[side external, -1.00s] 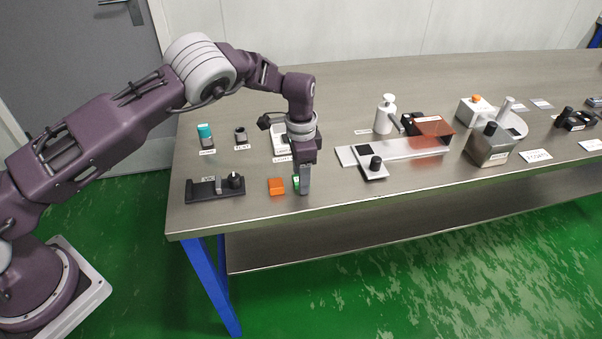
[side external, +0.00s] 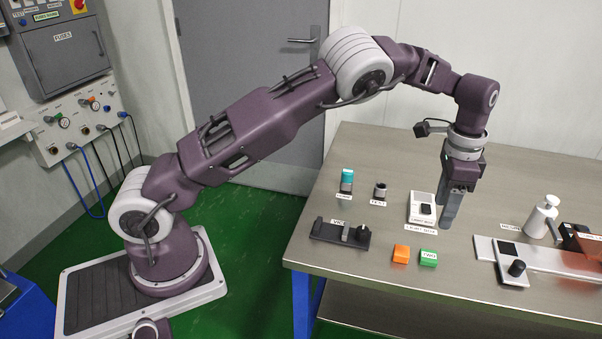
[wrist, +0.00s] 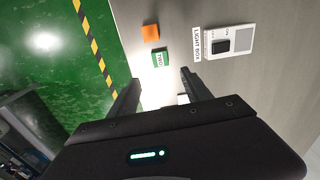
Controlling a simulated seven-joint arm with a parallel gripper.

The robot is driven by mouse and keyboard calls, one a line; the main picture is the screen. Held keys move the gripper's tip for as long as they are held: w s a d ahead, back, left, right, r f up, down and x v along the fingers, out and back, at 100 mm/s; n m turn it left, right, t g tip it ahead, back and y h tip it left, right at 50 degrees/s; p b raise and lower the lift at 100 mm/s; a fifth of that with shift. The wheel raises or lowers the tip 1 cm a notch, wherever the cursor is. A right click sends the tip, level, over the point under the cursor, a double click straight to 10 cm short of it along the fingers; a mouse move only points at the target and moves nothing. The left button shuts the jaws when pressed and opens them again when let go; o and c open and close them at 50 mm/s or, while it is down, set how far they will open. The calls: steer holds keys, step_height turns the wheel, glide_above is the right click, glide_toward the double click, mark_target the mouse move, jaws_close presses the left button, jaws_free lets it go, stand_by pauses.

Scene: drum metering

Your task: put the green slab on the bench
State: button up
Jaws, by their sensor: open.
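The green slab (side external: 428,258) lies on the steel bench (side external: 390,290), right beside an orange block (side external: 401,253), near the front edge. It has a white label and also shows in the wrist view (wrist: 160,57), ahead of my fingers. My gripper (side external: 447,226) is open and empty, pointing down above the bench, behind and to the right of the slab and apart from it. Its two fingers also show in the wrist view (wrist: 158,80).
A light box (side external: 422,208) stands just left of my gripper. A black vice-like fixture (side external: 341,234), a teal-topped container (side external: 347,180) and a small dark cup (side external: 380,191) are further left. A metal strip (side external: 560,262) and white bottle (side external: 541,216) are at right.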

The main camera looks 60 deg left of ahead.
steer(key=s+a+r+n+t+h, duration=0.1)
steer(key=s+a+r+n, duration=0.2)
steer(key=s+r, duration=0.6)
steer(key=s+a+r+n+t+h, duration=0.1)
steer(key=s+a+r+n, duration=0.15)
steer(key=s+r, duration=0.65)
steer(key=s+a+f+n+t+y, duration=0.1)
steer(key=s+n+t+y, duration=0.1)
steer(key=s, duration=1.7)
steer(key=shift+s+a+f+n+t, duration=0.2)
steer(key=shift+a+n+t, duration=0.2)
steer(key=shift+n+t, duration=0.25)
